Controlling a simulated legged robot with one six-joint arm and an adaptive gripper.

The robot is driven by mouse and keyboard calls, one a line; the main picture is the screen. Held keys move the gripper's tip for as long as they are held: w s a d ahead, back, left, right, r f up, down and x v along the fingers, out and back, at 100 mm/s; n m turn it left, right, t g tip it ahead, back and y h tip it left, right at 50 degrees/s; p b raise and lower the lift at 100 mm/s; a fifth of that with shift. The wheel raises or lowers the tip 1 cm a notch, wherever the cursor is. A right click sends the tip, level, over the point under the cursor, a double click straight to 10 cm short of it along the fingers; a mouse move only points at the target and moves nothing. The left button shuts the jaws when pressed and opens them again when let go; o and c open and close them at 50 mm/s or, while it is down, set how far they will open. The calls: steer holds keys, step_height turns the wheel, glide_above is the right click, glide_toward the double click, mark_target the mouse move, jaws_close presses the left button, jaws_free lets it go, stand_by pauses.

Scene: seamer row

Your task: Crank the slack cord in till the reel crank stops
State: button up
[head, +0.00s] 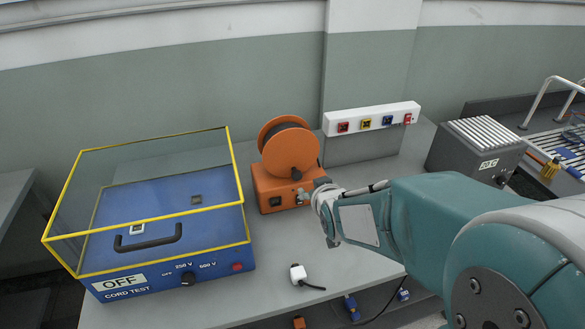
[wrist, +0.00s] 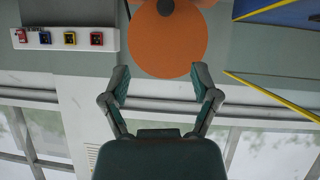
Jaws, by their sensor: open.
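The orange cord reel (head: 289,147) stands on an orange base (head: 268,190) at the middle of the bench. A dark knob (head: 296,173), seemingly the crank handle, sits low on the reel's front. In the wrist view, which is upside down, the orange disc (wrist: 168,48) fills the top middle, with a dark round part (wrist: 166,7) cut by the top edge. My gripper (wrist: 160,78) is open, its fingers spread below the disc, with nothing between them. In the head view my gripper (head: 312,194) is close to the base's right front. I cannot tell whether it touches.
A blue cord tester (head: 172,273) with a yellow-edged clear cover stands left, showing OFF. A white plug (head: 298,273) lies on the front bench. A white socket strip (head: 372,118) stands behind right, and a grey ribbed box (head: 470,150) farther right.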

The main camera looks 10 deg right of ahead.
steer(key=w+f+t, duration=0.3)
steer(key=w+f, duration=0.1)
steer(key=f, duration=0.1)
steer(key=n+t+y, duration=0.1)
steer(key=t, duration=0.2)
glide_toward(298, 177)
steer(key=w, duration=1.1)
steer(key=shift+a, duration=0.35)
steer(key=shift+c, duration=0.3)
jaws_close()
